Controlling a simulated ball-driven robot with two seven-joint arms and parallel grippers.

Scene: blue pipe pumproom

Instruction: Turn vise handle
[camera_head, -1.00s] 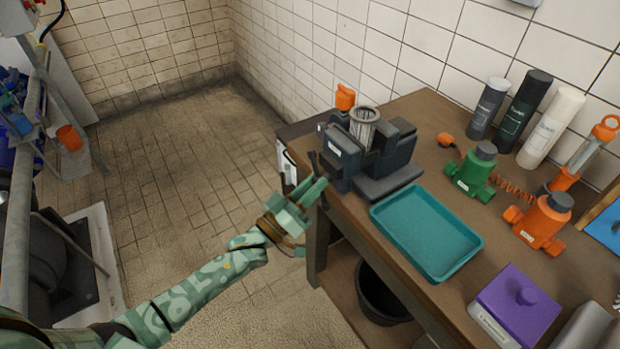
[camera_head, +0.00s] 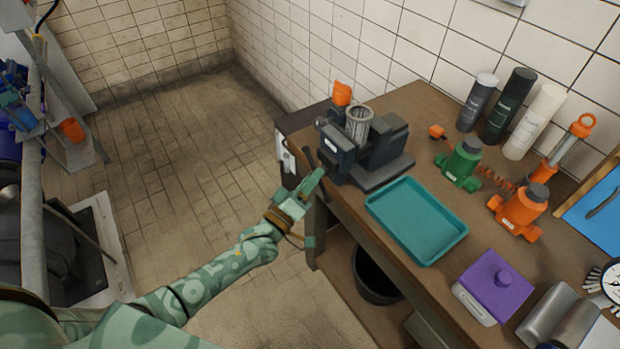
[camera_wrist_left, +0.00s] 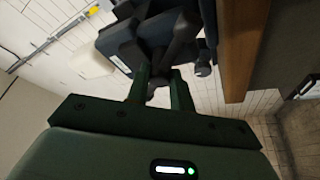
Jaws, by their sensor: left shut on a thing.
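The dark grey vise (camera_head: 338,150) stands at the left corner of the wooden bench, with a ribbed metal cylinder (camera_head: 359,122) upright between its jaws. Its dark handle (camera_head: 308,158) is at the vise's front left end, beyond the bench edge. My green left gripper (camera_head: 314,204) is at this handle, its arm reaching in from lower left. In the left wrist view the fingers (camera_wrist_left: 160,92) are closed around the dark handle (camera_wrist_left: 158,80), below the vise body (camera_wrist_left: 122,42). The far part of the grip is partly hidden. My right gripper is not seen.
A teal tray (camera_head: 416,222) lies just right of the vise. Green (camera_head: 460,166) and orange (camera_head: 521,213) fittings, a purple box (camera_head: 493,289) and several bottles stand further right. The bench edge (camera_head: 345,212) is close to my gripper. The floor left is open.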

